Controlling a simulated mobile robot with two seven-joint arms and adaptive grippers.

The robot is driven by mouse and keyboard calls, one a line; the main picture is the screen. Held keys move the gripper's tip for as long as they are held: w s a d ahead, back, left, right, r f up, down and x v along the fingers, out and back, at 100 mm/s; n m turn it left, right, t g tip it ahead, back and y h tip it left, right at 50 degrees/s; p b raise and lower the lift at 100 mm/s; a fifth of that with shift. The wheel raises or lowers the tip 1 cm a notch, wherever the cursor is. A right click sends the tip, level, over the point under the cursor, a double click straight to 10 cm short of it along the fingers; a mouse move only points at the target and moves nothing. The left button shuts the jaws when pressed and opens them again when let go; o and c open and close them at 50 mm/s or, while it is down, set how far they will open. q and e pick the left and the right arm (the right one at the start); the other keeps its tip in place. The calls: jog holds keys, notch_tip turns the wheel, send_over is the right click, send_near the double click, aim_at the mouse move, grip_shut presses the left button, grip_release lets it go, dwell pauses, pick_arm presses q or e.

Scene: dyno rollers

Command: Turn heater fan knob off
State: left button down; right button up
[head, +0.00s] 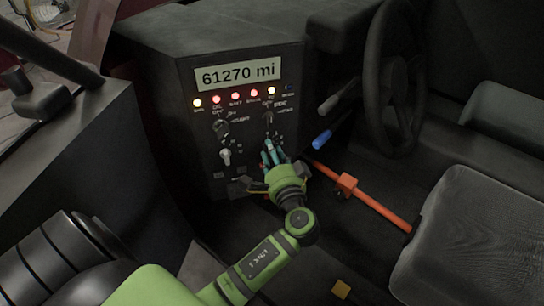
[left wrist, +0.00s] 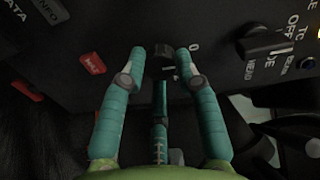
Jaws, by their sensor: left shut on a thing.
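A small dark knob (left wrist: 161,65), which I take for the heater fan knob, sits on the black dashboard panel between my fingers in the left wrist view. A white 0 and what looks like a 1 are printed beside it. My left gripper (head: 269,147) is at the lower right of the panel in the head view, where its fingers hide this knob. The teal fingers of my left gripper (left wrist: 161,58) are shut on the knob, one on each side. The knob's exact setting is hard to read. My right gripper is not in view.
Other knobs sit close by: an upper left knob (head: 222,128), a lower left one (head: 226,156) and an upper right one (head: 268,118). A steering wheel (head: 372,80), blue-tipped lever (head: 322,138) and orange bar (head: 385,212) are to the right.

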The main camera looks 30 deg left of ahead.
pick_arm(q)
jog(key=shift+w+d+r, duration=0.1)
jog(key=shift+d, duration=0.05)
jog(key=c, duration=0.9)
grip_release()
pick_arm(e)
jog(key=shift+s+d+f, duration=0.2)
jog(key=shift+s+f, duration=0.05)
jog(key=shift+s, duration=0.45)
